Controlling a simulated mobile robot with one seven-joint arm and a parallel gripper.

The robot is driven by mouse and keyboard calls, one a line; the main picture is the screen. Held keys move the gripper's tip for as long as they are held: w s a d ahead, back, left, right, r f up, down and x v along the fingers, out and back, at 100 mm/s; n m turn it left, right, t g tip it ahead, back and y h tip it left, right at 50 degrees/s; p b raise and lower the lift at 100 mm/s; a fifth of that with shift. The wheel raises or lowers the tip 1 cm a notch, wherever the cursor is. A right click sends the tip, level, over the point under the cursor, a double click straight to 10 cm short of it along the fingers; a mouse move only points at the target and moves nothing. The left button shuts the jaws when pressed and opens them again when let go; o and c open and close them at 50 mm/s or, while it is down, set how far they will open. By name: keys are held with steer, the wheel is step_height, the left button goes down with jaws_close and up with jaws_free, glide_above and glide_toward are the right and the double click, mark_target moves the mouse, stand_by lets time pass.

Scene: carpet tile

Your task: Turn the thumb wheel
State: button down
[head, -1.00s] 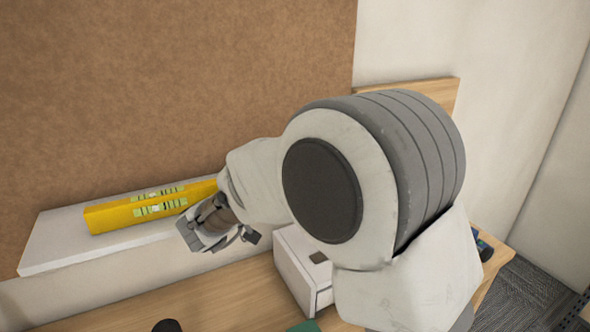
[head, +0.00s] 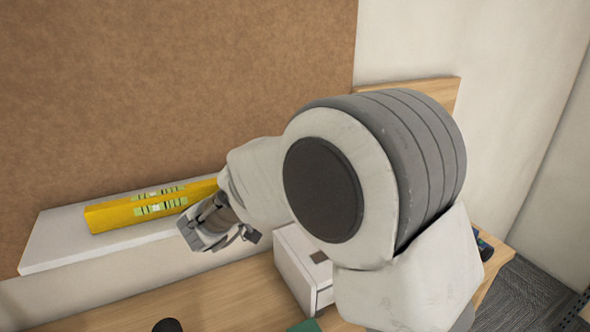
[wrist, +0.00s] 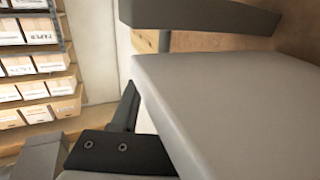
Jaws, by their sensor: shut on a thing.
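I cannot make out a thumb wheel in either view. In the head view, my gripper (head: 221,238) is at the front edge of the white shelf (head: 60,247), just right of and below the yellow spirit level (head: 150,208). My arm covers the level's right end. In the wrist view, the dark parts of my gripper (wrist: 148,75) show above and below a pale slab (wrist: 220,100), which fills the lower right. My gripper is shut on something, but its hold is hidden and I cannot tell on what.
A brown board (head: 180,80) stands behind the shelf. Below is a wooden desk top (head: 230,295) with a small white drawer unit (head: 296,272), a green item (head: 304,326) and a dark round item (head: 167,325). A rack of boxes (wrist: 35,65) shows in the wrist view.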

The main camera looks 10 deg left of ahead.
steer(key=c, duration=0.6)
jaws_free()
steer(key=shift+d+f, duration=0.2)
steer(key=shift+f, duration=0.35)
steer(key=shift+o, duration=1)
steer(key=shift+w+r, duration=0.1)
steer(key=shift+w, duration=0.05)
steer(key=shift+r, duration=0.1)
steer(key=shift+a, duration=0.2)
steer(key=shift+s+a+r, duration=0.1)
steer(key=shift+s+a, duration=0.05)
steer(key=shift+s, duration=0.25)
steer(key=v, duration=1.6)
steer(key=shift+s, duration=0.25)
steer(key=shift+o, duration=0.2)
steer(key=shift+a, duration=0.1)
